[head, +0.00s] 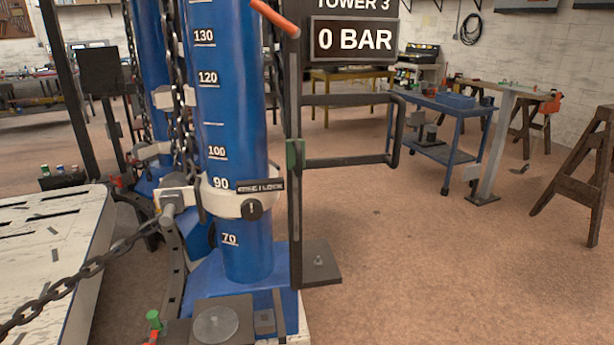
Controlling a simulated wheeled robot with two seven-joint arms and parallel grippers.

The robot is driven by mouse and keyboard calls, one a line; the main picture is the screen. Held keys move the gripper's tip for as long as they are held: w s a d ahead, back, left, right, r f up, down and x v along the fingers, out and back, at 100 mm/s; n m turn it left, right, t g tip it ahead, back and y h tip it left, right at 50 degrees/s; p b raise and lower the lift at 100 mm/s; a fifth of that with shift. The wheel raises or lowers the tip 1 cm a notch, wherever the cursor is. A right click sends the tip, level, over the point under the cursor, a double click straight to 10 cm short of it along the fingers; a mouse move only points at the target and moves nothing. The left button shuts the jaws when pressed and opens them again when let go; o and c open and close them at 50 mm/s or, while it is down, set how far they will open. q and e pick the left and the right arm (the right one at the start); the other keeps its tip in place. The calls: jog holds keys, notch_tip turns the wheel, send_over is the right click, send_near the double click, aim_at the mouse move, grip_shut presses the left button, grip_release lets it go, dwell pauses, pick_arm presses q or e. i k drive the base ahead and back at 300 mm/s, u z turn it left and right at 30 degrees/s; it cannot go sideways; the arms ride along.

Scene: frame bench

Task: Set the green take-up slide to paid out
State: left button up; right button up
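Two green parts show in the head view, and no label tells which is the take-up slide. One is a green block (295,153) on the dark upright post beside the blue tower (232,120), where a dark bar handle (345,162) meets the post. The other is a small green knob (153,318) at the bottom, above an orange-red part and beside a dark plate at the tower foot. No paid-out mark is readable. Neither of my grippers is in view.
A dark chain (75,285) runs from the white tower collar (225,200) down left over a pale slotted platform (75,225). A sign (353,40) reads 0 BAR. A blue cart (440,135) and sawhorse (585,180) stand to the right.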

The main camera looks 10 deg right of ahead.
aim_at(299, 158)
jog(key=z, duration=1.1)
jog(key=i, duration=0.6)
jog(key=u, duration=1.3)
